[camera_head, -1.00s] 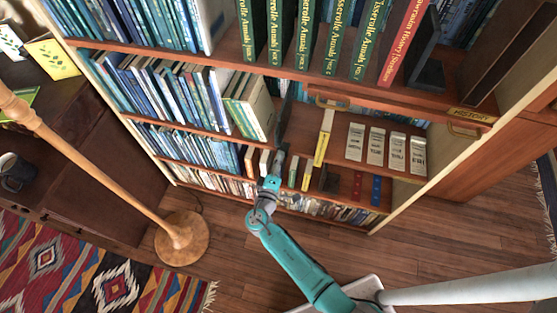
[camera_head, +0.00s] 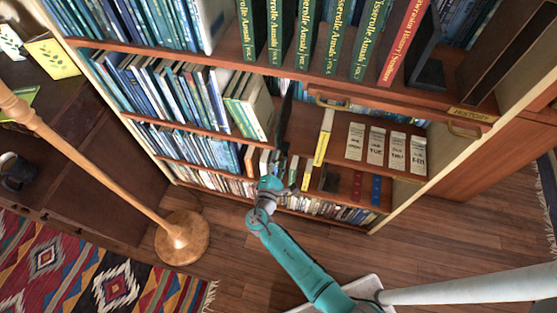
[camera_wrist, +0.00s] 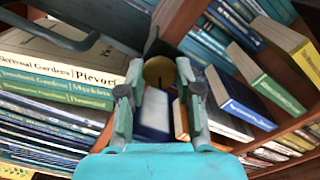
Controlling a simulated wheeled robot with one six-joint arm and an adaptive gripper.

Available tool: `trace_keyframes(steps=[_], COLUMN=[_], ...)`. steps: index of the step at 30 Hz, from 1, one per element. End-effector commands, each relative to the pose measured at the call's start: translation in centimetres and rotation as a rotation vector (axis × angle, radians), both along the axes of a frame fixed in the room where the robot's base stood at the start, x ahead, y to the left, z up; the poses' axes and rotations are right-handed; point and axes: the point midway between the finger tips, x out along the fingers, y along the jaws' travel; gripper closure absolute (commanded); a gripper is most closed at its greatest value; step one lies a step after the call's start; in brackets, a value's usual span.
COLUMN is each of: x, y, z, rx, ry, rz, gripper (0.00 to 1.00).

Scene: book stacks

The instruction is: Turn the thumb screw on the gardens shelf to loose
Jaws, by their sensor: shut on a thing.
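The thumb screw (camera_wrist: 158,71) shows in the wrist view as a round brass-yellow knob between my fingertips, beside a dark upright plate. My gripper (camera_wrist: 158,88) is shut on it, one finger on each side; the fingers hide part of its edge. Gardens books (camera_wrist: 60,68) lie on their sides in the picture, just left of my gripper. In the head view my gripper (camera_head: 279,162) reaches into the bookcase beside a dark upright divider (camera_head: 283,115). The screw cannot be made out there.
Pale and green books (camera_head: 250,105) stand left of the divider. A yellow book (camera_head: 324,137) and several day-labelled boxes (camera_head: 375,146) stand to the right. A blue book (camera_wrist: 238,104) is close right of my gripper. A floor lamp (camera_head: 182,237) stands left of my arm.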

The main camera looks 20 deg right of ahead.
Motion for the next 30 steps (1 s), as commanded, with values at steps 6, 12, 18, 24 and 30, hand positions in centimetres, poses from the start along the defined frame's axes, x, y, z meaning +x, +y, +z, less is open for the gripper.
trace_keyframes(steps=[6,12,18,24,30], x=[-0.05,-0.06,-0.07,-0.07,-0.04], y=[-0.04,-0.05,-0.05,-0.05,-0.03], z=[-0.11,-0.13,-0.14,-0.12,-0.07], rx=[-0.038,-0.046,-0.046,-0.045,-0.046], ry=[0.029,0.036,0.036,0.035,0.034], rz=[0.000,0.000,0.000,0.000,-0.001], gripper=[1.00,1.00,1.00,0.43,0.43])
